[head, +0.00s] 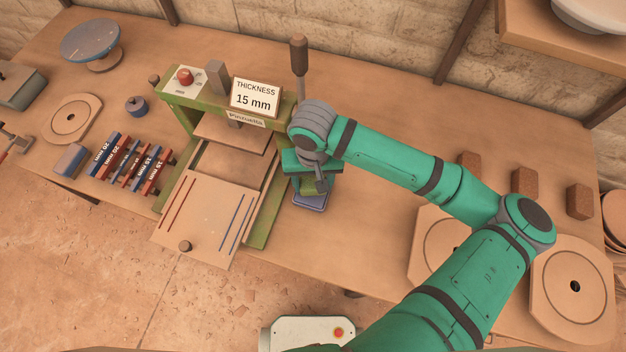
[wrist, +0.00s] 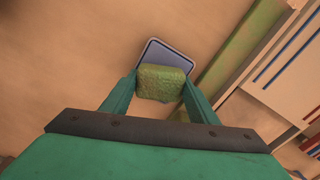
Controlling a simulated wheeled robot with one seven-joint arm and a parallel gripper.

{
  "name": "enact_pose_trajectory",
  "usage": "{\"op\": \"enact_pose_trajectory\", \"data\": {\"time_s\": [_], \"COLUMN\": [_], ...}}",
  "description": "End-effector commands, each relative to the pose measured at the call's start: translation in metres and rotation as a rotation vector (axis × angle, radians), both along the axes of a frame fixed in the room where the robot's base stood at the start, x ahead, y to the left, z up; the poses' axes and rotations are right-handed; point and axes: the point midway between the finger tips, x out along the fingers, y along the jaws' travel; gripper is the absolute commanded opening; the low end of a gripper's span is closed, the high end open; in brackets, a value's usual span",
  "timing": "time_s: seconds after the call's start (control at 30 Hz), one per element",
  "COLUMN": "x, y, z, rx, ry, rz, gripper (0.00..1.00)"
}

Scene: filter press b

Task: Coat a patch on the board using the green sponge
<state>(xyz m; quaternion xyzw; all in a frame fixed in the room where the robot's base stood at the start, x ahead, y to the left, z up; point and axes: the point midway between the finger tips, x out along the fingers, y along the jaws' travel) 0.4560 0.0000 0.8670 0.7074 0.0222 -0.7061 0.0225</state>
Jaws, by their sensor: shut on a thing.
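My gripper (head: 312,178) is shut on the green sponge (wrist: 162,83), with a finger on each side of it in the wrist view. The sponge is directly over a small blue tray (wrist: 163,53), which also shows below the gripper in the head view (head: 311,202). I cannot tell whether the sponge touches the tray. The board (head: 207,222) is the pale sliding plate at the front of the green press, left of my gripper. It carries red lines on its left, blue lines on its right and a round knob at its front edge.
The green press (head: 258,226) stands just left of my gripper, with a sign (head: 255,96) reading "THICKNESS 15 mm" and an upright lever (head: 299,57). Red and blue thickness bars (head: 130,163) lie further left. Round-holed plates (head: 574,287) and brown blocks (head: 524,182) are at the right.

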Motion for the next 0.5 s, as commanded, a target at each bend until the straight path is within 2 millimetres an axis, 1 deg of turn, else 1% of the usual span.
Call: {"op": "enact_pose_trajectory", "data": {"time_s": [0.5], "x": [-0.0003], "y": [0.0001], "z": [-0.0055], "rx": [0.000], "ry": [0.001], "rz": [0.000], "gripper": [0.36]}}
